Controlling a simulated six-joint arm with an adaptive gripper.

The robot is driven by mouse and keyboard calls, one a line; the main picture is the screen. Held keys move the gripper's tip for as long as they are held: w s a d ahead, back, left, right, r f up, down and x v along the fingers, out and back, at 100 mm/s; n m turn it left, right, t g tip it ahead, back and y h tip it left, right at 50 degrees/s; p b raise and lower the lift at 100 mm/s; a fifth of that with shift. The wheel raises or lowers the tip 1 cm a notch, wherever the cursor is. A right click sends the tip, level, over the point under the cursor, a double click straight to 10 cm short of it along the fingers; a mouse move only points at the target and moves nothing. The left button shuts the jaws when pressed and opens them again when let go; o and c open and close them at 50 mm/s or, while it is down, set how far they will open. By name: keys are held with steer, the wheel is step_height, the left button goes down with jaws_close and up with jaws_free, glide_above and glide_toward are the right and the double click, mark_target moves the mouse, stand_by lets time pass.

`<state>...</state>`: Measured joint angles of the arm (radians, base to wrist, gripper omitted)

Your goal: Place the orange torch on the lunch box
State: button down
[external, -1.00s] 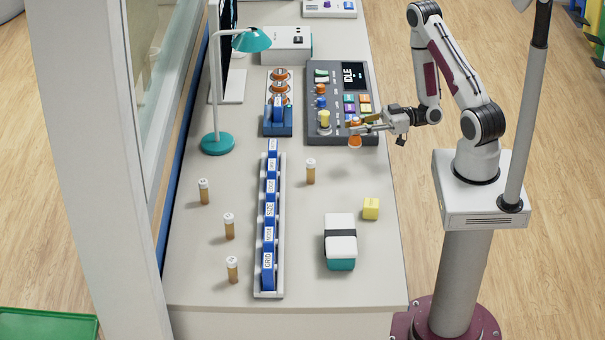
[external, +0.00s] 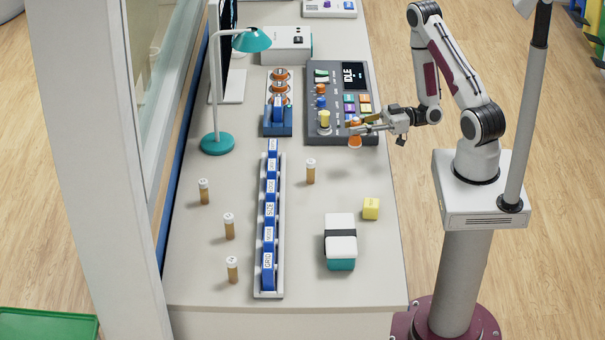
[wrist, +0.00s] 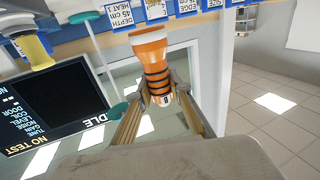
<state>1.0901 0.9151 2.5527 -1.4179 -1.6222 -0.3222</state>
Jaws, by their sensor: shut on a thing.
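The orange torch (wrist: 150,48) has black bands and sits between the two fingers of my gripper (wrist: 158,88) in the wrist view. My gripper (external: 364,127) is shut on it. In the external view the torch (external: 355,141) shows partly, beside the front right edge of the control console, and the fingers hide some of it. The lunch box (external: 341,246) is white above and teal below with a dark band. It lies on the table near the front right, well apart from my gripper.
A grey control console (external: 313,130) stands beside my gripper. A brown vial (external: 311,172) and a long rack of blue cards (external: 270,220) stand to the left. The table between console and lunch box is mostly clear.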

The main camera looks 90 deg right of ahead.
steer(key=w+a+r+n+g+y, duration=0.1)
steer(key=w+a+n+g+y, duration=0.25)
steer(key=a, duration=0.55)
steer(key=w+a+r+n+g+y, duration=0.25)
steer(key=a+y, duration=0.25)
steer(key=a, duration=0.4)
step_height(320, 180, up, 4)
steer(key=n+g+y, duration=0.4)
steer(key=n+g, duration=0.4)
steer(key=g, duration=0.2)
glide_above(341, 233)
steer(key=shift+r, duration=0.2)
steer(key=shift+f, duration=0.15)
steer(key=shift+f, duration=2.85)
steer(key=shift+f, duration=2.05)
steer(key=shift+f, duration=0.15)
